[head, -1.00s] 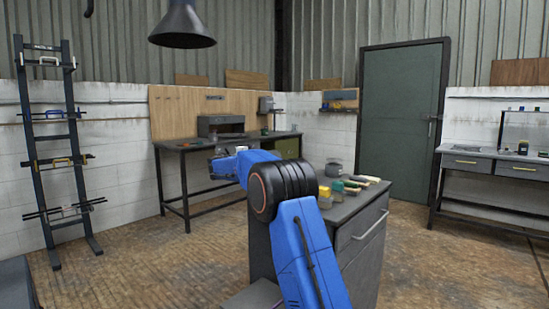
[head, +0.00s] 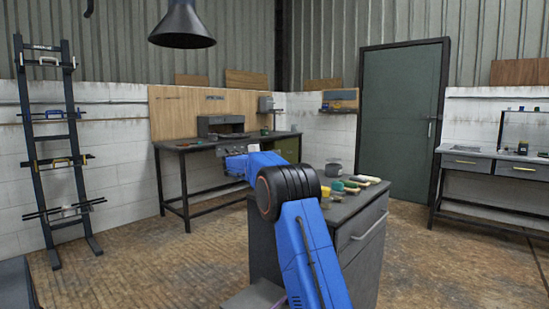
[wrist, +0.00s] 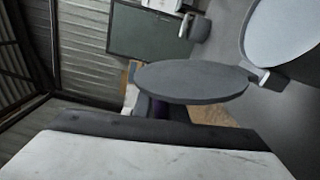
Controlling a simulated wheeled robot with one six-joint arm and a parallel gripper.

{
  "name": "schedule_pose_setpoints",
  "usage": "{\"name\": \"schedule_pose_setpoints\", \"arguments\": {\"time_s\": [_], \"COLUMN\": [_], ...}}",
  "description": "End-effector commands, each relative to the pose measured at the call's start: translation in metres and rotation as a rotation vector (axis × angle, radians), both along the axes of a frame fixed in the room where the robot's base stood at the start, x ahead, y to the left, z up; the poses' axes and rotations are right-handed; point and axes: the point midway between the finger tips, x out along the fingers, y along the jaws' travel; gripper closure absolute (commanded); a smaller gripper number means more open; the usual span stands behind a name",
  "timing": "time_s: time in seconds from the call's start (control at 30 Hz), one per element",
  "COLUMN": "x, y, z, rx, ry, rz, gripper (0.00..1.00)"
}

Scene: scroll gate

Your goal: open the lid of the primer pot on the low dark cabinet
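In the wrist view, which is turned on its side, a grey round lid (wrist: 190,83) stands raised, seen nearly edge-on. A small hinge block joins it to the rim of a pale round pot mouth (wrist: 288,32), cut off by the frame. I take this as the primer pot; in the head view my arm covers part of the low dark cabinet (head: 362,238) and I cannot make the pot out. My gripper (head: 224,150) is small in the head view, left of the cabinet top. A dark and pale part fills the lower wrist view, probably my gripper; its opening is unclear.
A grey can (head: 333,170) and several brushes (head: 356,182) stand or lie on the cabinet top. A workbench (head: 180,146) is behind at left, another bench (head: 490,160) at right.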

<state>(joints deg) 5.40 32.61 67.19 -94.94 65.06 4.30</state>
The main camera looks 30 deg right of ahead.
Motion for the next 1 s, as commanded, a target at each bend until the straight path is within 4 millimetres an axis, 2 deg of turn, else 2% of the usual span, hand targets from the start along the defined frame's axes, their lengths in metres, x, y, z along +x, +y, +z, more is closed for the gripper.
{"name": "schedule_pose_setpoints", "arguments": {"time_s": [0.17, 0.4, 0.77, 0.8, 0.87, 1.0], "x": [0.000, -0.011, -0.015, -0.015, -0.015, -0.015], "y": [0.000, -0.004, -0.005, -0.005, -0.005, -0.005], "z": [-0.003, 0.005, 0.007, 0.007, 0.007, 0.008], "rx": [0.004, 0.041, 0.041, 0.041, 0.041, 0.040], "ry": [-0.002, -0.105, -0.101, -0.101, -0.101, -0.102], "rz": [0.000, -0.002, 0.000, 0.000, 0.000, -0.001], "gripper": [1.00, 1.00, 1.00, 0.85, 0.72, 0.72]}}
